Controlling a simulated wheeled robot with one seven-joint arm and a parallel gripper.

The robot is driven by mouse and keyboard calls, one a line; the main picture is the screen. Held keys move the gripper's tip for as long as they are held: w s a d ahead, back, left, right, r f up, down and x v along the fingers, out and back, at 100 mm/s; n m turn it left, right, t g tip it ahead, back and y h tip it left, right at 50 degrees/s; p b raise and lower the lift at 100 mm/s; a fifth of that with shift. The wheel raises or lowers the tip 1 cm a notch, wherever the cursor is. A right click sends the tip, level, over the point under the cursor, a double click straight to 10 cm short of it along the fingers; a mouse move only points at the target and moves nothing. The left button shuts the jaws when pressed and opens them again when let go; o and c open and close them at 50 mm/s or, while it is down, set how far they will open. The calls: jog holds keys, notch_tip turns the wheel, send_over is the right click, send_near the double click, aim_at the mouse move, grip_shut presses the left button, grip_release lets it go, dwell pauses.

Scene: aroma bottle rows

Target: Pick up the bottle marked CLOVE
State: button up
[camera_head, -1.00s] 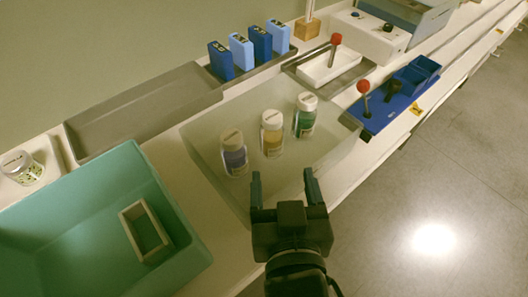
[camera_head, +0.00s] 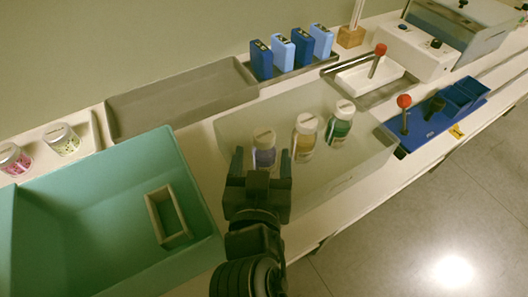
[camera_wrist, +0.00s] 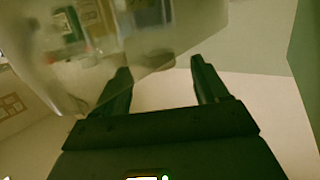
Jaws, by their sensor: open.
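Three white-capped bottles stand in a translucent bin (camera_head: 345,180): one purple (camera_head: 264,150), one amber (camera_head: 305,137), one green (camera_head: 341,124). Their lettering is too small to read, so I cannot tell which, if any, is marked CLOVE. My gripper (camera_head: 262,158) is open and empty. In the head view it appears just in front of the purple bottle, overlapping its lower part; I cannot tell the gap. In the wrist view the spread fingers (camera_wrist: 160,68) have nothing between them but the blurred bin wall (camera_wrist: 150,52) and the pale surface.
A teal bin (camera_head: 95,170) with a small frame (camera_head: 167,215) inside is at left. Two jars, pink (camera_head: 14,158) and green (camera_head: 62,139), stand behind it. A grey tray (camera_head: 180,98), blue boxes (camera_head: 282,52) and a red-knobbed blue holder (camera_head: 430,122) surround the translucent bin.

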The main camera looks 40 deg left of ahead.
aim_at(263, 147)
jog(key=shift+p+x, duration=0.45)
jog(key=shift+x, duration=2.6)
grip_shut()
